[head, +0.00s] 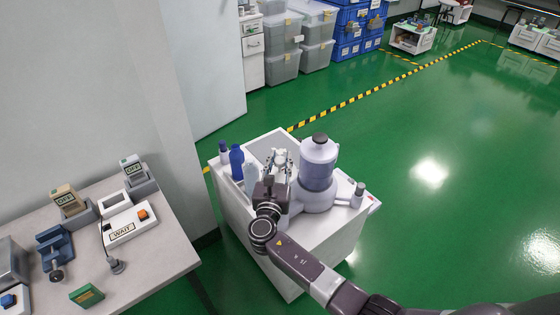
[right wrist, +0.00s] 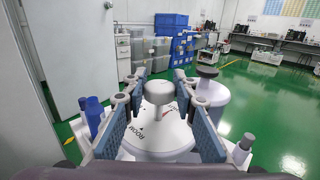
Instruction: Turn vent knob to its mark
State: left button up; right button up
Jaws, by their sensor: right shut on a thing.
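The vent knob (right wrist: 158,92) is pale grey and round-topped. In the right wrist view it stands above a white round dial plate (right wrist: 165,140) with dark lettering, including "ROOM", and a small red mark. My right gripper (right wrist: 160,88) has one blue-padded finger on each side of the knob and is shut on it. In the head view my right gripper (head: 277,168) is over the white cabinet (head: 285,255), beside the tank (head: 319,165) with lilac contents and a dark cap. The knob's pointer cannot be made out. My left gripper is not in view.
A blue bottle (head: 237,163) and other bottles stand left of my gripper on the cabinet. A grey-capped post (head: 358,194) stands at its right. A table (head: 165,255) with testers is at the left. Green floor (head: 440,200) is clear at the right.

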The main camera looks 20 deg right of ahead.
dwell(0.3)
jog(key=o, duration=1.2)
jog(key=v, duration=1.2)
jog(key=shift+f, duration=0.1)
